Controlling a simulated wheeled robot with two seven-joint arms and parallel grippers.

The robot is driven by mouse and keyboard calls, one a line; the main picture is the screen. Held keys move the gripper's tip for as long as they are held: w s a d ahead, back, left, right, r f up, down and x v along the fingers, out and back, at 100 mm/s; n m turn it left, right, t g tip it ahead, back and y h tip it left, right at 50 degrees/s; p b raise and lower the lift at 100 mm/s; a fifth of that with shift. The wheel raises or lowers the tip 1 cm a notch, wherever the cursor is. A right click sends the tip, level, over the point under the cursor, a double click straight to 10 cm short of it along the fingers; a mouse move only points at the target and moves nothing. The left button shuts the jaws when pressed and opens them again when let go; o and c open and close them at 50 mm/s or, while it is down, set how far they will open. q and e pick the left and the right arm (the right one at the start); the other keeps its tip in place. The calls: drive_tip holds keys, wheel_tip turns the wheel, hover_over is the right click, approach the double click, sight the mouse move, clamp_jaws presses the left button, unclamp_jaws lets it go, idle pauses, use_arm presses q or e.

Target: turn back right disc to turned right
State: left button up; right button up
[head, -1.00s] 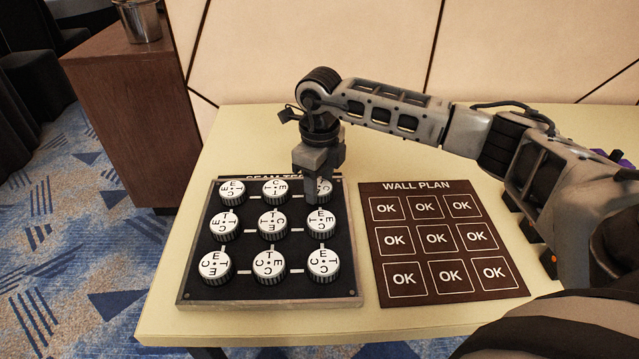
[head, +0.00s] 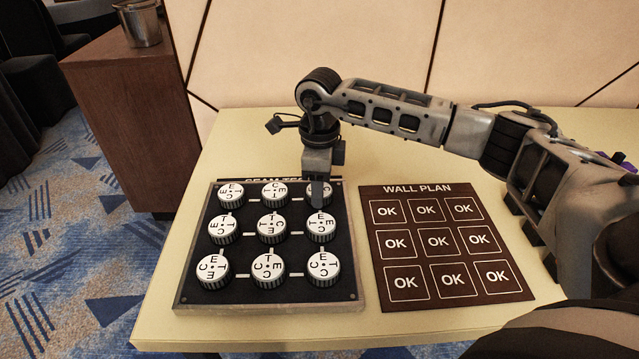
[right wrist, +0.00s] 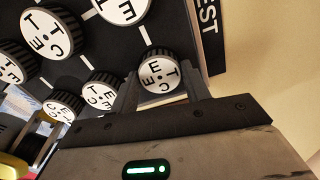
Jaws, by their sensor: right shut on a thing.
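The dark board (head: 190,285) bears rows of white lettered discs with ribbed dark sides. The back right disc (head: 313,187) is at the board's far right corner, partly hidden behind my right gripper (head: 319,196). In the right wrist view, this disc (right wrist: 160,74) shows its letters between the two fingers of the right gripper (right wrist: 160,86), which is shut on its sides. The disc still sits on the board.
Neighbouring discs, such as the middle right one (head: 321,226), sit close in front. A brown WALL PLAN panel (head: 372,250) with OK squares lies right of the board. The pale table (head: 250,335) is bare in front. A wooden cabinet (head: 135,130) stands at the left.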

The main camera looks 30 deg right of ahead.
drive_tip(key=shift+r, duration=0.1)
drive_tip(key=o, duration=0.9)
drive_tip(key=shift+c, duration=0.2)
drive_tip(key=shift+o, duration=0.7)
wheel_tip(320, 180, up, 16)
drive_tip(key=shift+p, duration=0.4)
